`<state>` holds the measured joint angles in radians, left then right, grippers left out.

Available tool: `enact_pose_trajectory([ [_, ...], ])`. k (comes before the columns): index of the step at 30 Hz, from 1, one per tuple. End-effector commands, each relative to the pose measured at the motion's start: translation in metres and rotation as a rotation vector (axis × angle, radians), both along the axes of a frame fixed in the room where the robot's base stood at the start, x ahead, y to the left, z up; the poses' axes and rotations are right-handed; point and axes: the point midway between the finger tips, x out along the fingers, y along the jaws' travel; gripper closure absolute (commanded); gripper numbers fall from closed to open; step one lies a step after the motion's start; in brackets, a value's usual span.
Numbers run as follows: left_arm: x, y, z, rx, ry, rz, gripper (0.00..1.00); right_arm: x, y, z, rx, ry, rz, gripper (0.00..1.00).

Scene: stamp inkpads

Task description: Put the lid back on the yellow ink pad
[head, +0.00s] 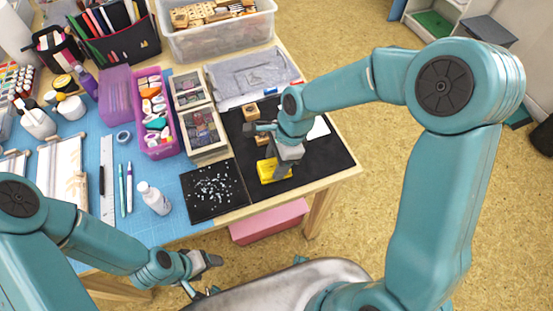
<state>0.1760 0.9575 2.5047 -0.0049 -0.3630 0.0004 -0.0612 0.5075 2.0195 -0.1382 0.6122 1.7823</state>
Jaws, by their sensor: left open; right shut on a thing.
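The yellow ink pad (266,174) shows as a small yellow shape on the black mat (325,165) at the table's right side. My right gripper (281,172) points down at it and is shut on a yellow piece there. I cannot tell the lid from the base at this size, and the fingers and wrist hide part of it. My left gripper (207,277) is open and empty, low in front of the table's near edge, well away from the pad.
Small wooden stamps (250,112) stand behind my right wrist. Boxes of stamps (203,131) border the mat. A pink box (268,222) is below the table edge.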

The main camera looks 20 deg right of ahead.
Motion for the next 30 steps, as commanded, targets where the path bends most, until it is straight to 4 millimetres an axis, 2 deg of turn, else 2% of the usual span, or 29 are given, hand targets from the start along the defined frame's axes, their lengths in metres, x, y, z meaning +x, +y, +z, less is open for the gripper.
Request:
enact_pose_trajectory([
  [27,-0.0001,0.0,-0.0033,0.0,0.0,0.0,0.31,0.0002,0.0,-0.0038,0.0,0.0,0.0,0.79],
  [28,-0.0001,0.0,-0.0033,0.0,0.0,0.0,0.31,0.0002,0.0,-0.0038,0.0,0.0,0.0,0.39],
  [30,0.0,0.0,-0.0033,0.0,0.0,0.0,0.31,0.0002,0.0,-0.0038,0.0,0.0,0.0,0.17],
])
